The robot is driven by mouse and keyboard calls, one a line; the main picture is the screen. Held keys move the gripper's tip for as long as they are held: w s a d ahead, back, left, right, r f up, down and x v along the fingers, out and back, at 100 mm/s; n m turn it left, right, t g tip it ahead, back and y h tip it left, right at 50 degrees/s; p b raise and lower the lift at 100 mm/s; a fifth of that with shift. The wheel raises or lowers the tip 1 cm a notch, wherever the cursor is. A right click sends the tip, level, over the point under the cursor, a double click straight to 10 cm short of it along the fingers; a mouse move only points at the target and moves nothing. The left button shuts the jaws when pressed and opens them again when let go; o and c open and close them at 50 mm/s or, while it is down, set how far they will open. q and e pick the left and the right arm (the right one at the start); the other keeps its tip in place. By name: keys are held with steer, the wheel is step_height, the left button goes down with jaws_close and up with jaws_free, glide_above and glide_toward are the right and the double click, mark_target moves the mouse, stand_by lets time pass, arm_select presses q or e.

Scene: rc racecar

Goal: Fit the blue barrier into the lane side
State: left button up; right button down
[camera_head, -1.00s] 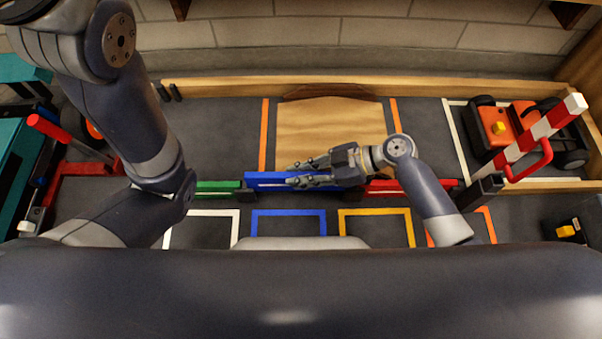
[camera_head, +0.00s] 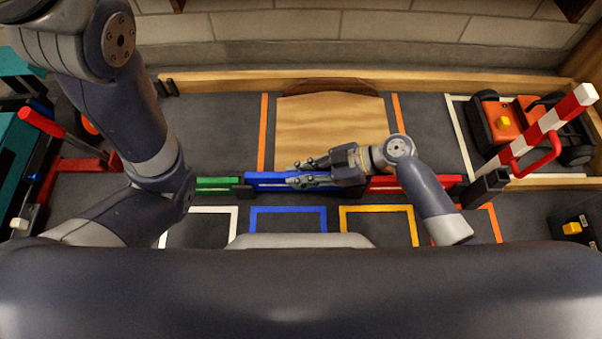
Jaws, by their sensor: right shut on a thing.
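The blue barrier (camera_head: 264,181) stands in the lane side, in line between the green barrier (camera_head: 218,184) and the red barrier (camera_head: 388,185). My right gripper (camera_head: 300,172) reaches in from the right and is shut on the blue barrier, with its fingers pointing left along it. The fingers and wrist hide the barrier's right part, so I cannot tell how deep it sits. My left arm crosses the left of the view; its gripper is out of view.
A wooden ramp (camera_head: 332,120) lies behind the barrier. An orange car (camera_head: 505,122) and a striped gate arm (camera_head: 540,130) stand at the right. Blue (camera_head: 289,210) and yellow (camera_head: 378,209) floor outlines lie empty in front. A red lever (camera_head: 42,122) is at the left.

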steer(key=shift+f, duration=0.15)
steer(key=shift+r, duration=0.25)
steer(key=shift+r+p, duration=2.2)
steer(key=shift+r, duration=0.45)
stand_by(0.5)
steer(key=shift+f+b, duration=2.7)
steer(key=shift+f, duration=0.1)
steer(key=c, duration=1.5)
jaws_free()
